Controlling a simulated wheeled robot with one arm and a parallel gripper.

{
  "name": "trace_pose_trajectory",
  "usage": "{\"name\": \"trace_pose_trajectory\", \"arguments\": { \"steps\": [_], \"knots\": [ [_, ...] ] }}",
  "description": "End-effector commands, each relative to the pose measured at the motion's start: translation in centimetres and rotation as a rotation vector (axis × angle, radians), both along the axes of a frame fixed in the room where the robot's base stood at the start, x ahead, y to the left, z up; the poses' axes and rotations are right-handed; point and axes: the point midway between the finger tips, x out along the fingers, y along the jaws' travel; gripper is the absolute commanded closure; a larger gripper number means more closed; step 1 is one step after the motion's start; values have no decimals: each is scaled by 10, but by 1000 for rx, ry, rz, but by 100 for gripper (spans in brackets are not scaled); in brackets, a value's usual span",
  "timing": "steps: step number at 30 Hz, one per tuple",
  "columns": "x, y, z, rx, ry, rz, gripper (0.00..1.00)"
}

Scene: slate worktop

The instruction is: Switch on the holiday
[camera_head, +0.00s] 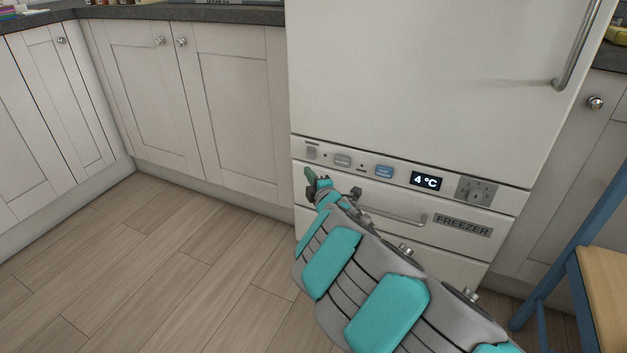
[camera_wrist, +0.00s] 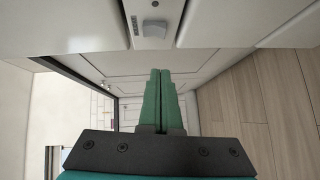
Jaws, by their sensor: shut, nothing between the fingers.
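The control panel (camera_head: 400,179) is a light strip across the white fridge-freezer. From left to right it carries a small grey switch (camera_head: 312,152), a wider grey button (camera_head: 342,160), a blue button (camera_head: 384,171), a lit display (camera_head: 426,181) reading 4 °C, and a dial (camera_head: 473,190). My gripper (camera_head: 311,178) is shut and empty, just below the panel's left end. In the wrist view, my green fingertips (camera_wrist: 160,72) are apart from a grey switch (camera_wrist: 155,28).
Below the panel is a freezer drawer with a bar handle (camera_head: 392,214) and a FREEZER plate (camera_head: 463,225). White cupboards (camera_head: 190,100) stand to the left. A blue-framed chair (camera_head: 583,290) stands at the right. The wooden floor (camera_head: 150,260) at left is clear.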

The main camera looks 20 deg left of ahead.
Motion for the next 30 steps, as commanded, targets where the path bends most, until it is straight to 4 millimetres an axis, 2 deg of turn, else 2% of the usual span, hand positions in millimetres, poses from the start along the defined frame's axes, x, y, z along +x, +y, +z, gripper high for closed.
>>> {"name": "trace_pose_trajectory", "arguments": {
  "steps": [11, 15, 21, 30],
  "knots": [
    [32, 28, -3, 5, 1, 0, 100],
    [50, 24, -8, 2, 3, -3, 100],
    [64, 25, -9, 1, 1, 0, 100],
    [68, 25, -10, -1, 1, 0, 100]
  ]
}}
